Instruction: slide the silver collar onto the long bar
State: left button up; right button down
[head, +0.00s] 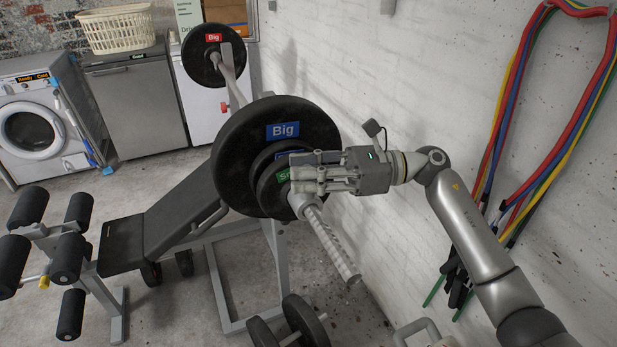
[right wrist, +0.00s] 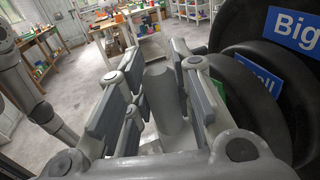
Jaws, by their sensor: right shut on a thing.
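The long bar (head: 333,248) sticks out from the weight plates towards the lower right of the head view. The silver collar (head: 302,203) appears as a pale ring around the bar, near its plate end. My right gripper (head: 298,176) comes in from the right and is shut on the collar, right in front of the plates; its fingers hide part of it. In the right wrist view, the fingers (right wrist: 158,78) stand on both sides of a grey cylindrical piece (right wrist: 166,105). Whether the collar touches the innermost plate cannot be told. My left gripper is not in view.
Black plates (head: 235,140) labelled "Big" stand close beside the fingers, with smaller plates in front. A white brick wall (head: 400,70) is close on the right, with coloured bands (head: 510,110) hanging there. A bench (head: 160,220) and a lower plate (head: 305,320) are near.

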jog(key=c, duration=1.2)
grip_release()
jog(key=d, duration=1.2)
jog(key=shift+w, duration=0.2)
